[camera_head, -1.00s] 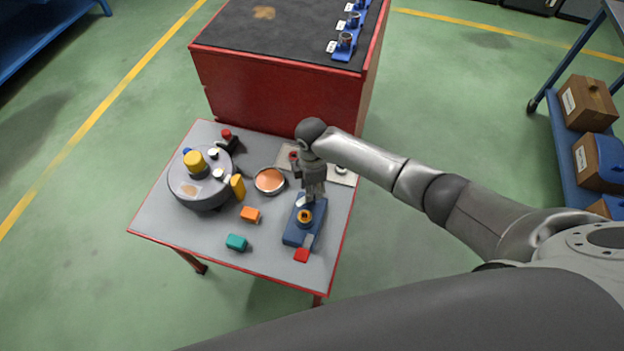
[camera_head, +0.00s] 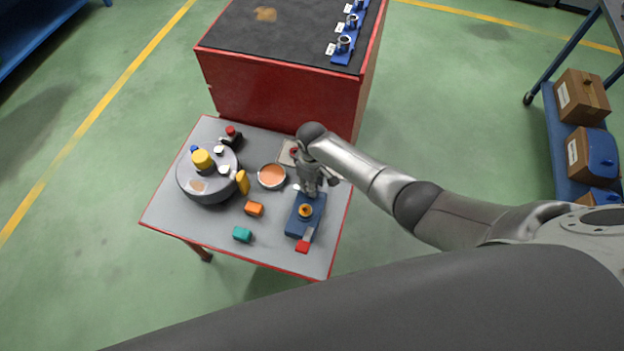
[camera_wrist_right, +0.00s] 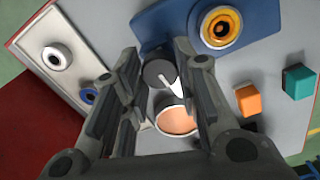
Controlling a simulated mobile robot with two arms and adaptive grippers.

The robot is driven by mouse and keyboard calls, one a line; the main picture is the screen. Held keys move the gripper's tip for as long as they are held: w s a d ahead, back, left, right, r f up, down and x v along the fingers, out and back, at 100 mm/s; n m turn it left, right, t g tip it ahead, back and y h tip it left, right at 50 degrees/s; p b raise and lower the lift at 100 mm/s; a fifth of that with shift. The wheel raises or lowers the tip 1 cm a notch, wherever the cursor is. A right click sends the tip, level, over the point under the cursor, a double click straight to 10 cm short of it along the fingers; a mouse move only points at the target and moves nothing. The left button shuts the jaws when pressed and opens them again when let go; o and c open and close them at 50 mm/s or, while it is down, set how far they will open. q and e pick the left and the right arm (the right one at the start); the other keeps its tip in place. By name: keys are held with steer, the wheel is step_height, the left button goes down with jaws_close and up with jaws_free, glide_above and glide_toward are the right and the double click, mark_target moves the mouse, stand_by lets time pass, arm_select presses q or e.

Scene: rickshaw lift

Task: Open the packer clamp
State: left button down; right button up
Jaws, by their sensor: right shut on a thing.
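A blue fixture (camera_head: 303,226) with a brass ring and a red-tipped end lies at the table's right side; it looks like the packer clamp. In the right wrist view its blue base (camera_wrist_right: 268,18) and ring (camera_wrist_right: 221,27) are at the top. My right gripper (camera_head: 312,190) points down at the fixture's far end. In the wrist view its fingers (camera_wrist_right: 158,95) are closed around a dark round piece (camera_wrist_right: 157,73) with a white tip, beside the base. Whether this piece is joined to the clamp is hidden. My left gripper is not in view.
A grey drum (camera_head: 207,188) with a yellow knob stands at the table's left. A copper-coloured dish (camera_head: 271,176), an orange block (camera_head: 254,209) and a teal block (camera_head: 242,234) lie between. A red cabinet (camera_head: 280,95) stands behind; boxes (camera_head: 582,96) sit on shelving at right.

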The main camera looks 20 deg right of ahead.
steer(key=shift+r+m, duration=0.1)
steer(key=shift+m, duration=0.5)
steer(key=o, duration=1)
steer(key=shift+r, duration=5.95)
